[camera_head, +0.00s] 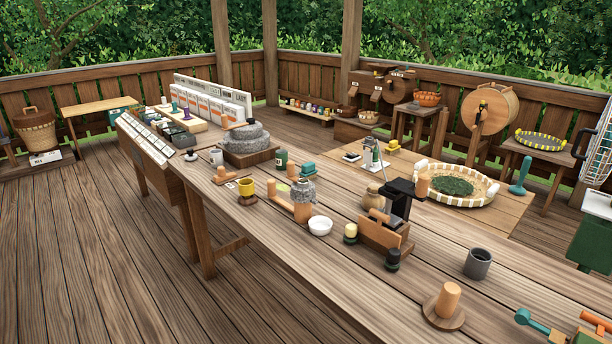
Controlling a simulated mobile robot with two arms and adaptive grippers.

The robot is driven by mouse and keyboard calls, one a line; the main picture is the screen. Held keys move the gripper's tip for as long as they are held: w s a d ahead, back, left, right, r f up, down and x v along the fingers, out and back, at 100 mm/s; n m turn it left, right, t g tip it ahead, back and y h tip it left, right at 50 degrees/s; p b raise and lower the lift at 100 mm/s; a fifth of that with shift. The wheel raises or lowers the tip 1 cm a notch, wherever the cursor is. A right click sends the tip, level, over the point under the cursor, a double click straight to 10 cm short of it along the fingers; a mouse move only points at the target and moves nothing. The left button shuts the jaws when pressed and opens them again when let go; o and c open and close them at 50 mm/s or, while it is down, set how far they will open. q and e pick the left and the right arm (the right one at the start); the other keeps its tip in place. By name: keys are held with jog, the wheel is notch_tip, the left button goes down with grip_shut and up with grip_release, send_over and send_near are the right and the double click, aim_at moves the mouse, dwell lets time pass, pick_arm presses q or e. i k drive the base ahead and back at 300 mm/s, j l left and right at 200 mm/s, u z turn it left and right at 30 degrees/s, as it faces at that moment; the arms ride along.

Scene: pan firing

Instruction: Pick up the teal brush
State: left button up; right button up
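A teal tool with a slim upright handle and a wide flared base (520,179) stands at the right of the table, beside the tray of green leaves. It looks like the teal brush, but its bristles cannot be made out. Neither of my grippers is in view, and nothing visible is touching these teal things.
A round tray of green leaves (454,187) sits on a board at the table's far right. A black-posted wooden stand (384,232), white bowl (320,225), grey cup (477,263) and wooden-handled disc (444,308) stand nearer. The front left planks are mostly clear.

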aim_at(309, 171)
jog(key=j+z, duration=0.1)
jog(key=j, duration=0.15)
jog(key=i+z, duration=0.1)
jog(key=z, duration=0.45)
jog(key=i+j+z, duration=0.2)
jog(key=j+z, duration=0.65)
jog(key=j, duration=0.15)
jog(key=i+j+z, duration=0.1)
jog(key=j+z, duration=0.35)
jog(key=j, duration=0.1)
